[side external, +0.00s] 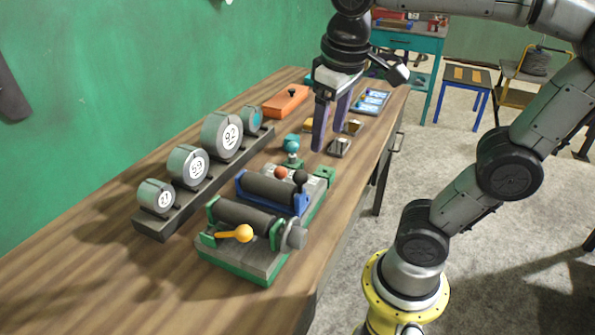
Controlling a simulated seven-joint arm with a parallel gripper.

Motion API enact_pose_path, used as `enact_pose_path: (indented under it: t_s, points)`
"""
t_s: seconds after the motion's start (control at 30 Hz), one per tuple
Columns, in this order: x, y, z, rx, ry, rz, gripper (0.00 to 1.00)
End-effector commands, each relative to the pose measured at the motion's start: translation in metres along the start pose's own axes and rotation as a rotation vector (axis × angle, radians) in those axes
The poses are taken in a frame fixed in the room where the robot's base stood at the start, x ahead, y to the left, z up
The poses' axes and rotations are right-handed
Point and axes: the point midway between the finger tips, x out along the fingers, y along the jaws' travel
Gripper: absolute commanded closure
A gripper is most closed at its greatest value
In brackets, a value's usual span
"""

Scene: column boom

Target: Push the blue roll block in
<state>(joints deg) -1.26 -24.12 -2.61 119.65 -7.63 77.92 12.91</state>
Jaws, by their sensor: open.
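The blue roll block (299,205) is a blue frame carrying a dark roller. It sits on a grey and green base on the wooden bench, behind a similar green-framed roller unit (247,217) with a yellow-knobbed lever (236,234). A red knob (281,173) and a black knob (301,177) stand at the blue block's far side. My gripper (329,137) points down with its two purple fingers apart and nothing visible between them. It is above the bench, beyond and right of the blue block, apart from it.
A row of numbered round weights (220,135) stands on a dark rack along the green wall. A teal knob piece (291,148), metal blocks (340,147) and an orange box (286,101) lie around my gripper. The bench (90,275) is clear at front left.

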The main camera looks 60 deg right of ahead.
Motion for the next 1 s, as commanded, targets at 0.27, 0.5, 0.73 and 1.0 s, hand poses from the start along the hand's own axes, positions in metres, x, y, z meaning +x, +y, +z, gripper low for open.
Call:
enact_pose_path:
  t_s: [0.27, 0.5, 0.73, 1.0]
  points:
    - [-0.002, -0.006, -0.063, 0.008, -0.148, 0.091, 0.29]
    - [0.014, -0.011, -0.072, -0.007, -0.188, 0.100, 0.29]
    - [0.045, -0.008, -0.065, -0.007, -0.191, 0.101, 0.29]
    - [0.097, -0.003, -0.055, -0.007, -0.191, 0.099, 0.29]
